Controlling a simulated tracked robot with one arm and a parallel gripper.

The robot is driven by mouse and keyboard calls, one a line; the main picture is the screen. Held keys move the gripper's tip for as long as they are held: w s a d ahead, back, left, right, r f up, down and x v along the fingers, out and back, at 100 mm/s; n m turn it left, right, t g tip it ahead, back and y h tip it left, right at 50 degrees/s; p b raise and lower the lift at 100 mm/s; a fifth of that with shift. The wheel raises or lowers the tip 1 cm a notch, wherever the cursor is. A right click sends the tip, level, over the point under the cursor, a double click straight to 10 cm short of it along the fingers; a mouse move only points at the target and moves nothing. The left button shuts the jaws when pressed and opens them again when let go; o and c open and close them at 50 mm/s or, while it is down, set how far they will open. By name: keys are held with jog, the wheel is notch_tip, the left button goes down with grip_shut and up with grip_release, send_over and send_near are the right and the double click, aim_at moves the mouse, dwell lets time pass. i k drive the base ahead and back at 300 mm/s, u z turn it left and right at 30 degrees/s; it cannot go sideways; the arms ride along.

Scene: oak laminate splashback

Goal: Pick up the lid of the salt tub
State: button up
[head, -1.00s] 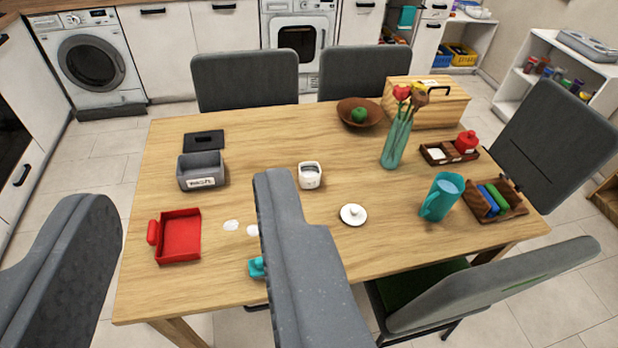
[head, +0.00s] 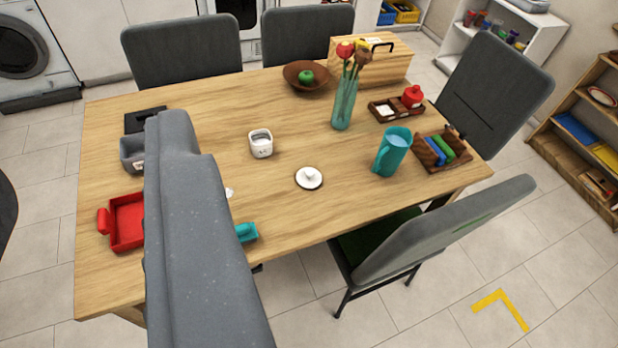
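The lid (head: 309,179) is a small white disc with a round knob on top. It lies flat on the wooden table, knob up, near the front edge. The salt tub (head: 261,144) is a small white open pot, standing upright behind and to the left of the lid. It has pale contents and a small dark mark on its front. The lid and tub are apart, and nothing touches the lid. A large grey link of my arm fills the lower left of the view, left of both. My gripper's fingers do not show.
A teal jug (head: 392,152), a divided wooden tray (head: 458,161) and a vase (head: 344,105) stand right of the lid. A red tray (head: 127,222) and a teal item (head: 246,232) are left. A chair (head: 440,235) stands at the front. Table around the lid is clear.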

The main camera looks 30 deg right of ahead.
aim_at(309, 178)
jog(key=k, duration=1.25)
jog(key=z, duration=0.85)
jog(key=i, duration=2.5)
jog(key=u, duration=0.75)
jog(key=k, duration=0.95)
jog(key=u, duration=0.1)
